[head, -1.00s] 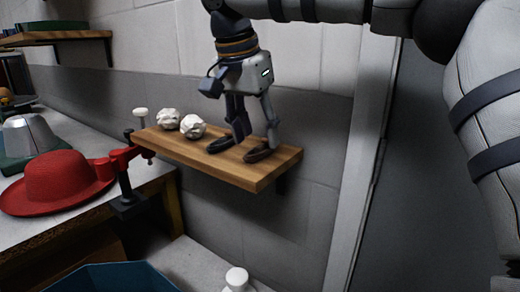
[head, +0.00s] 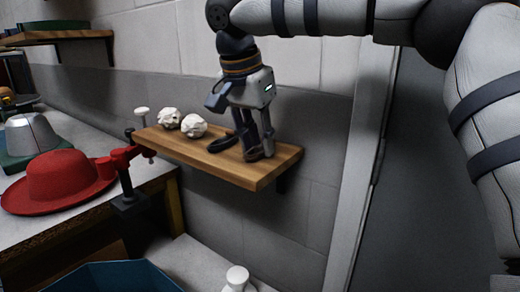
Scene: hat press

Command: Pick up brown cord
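The brown cord (head: 254,156) lies on the wooden wall shelf (head: 215,166), toward its right end. It is small and partly hidden by my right gripper. My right gripper (head: 260,154) points down, with its fingertips at the cord close to the shelf top. Its fingers look close together from this side, and I cannot tell whether they grip the cord. A dark cord (head: 222,144) lies on the shelf just left of the gripper. My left gripper is not in view.
Two crumpled white balls (head: 182,122) sit on the shelf's left part. A red hat (head: 55,182) and a grey hat form (head: 32,135) are on the workbench. A blue bin (head: 115,280) is below.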

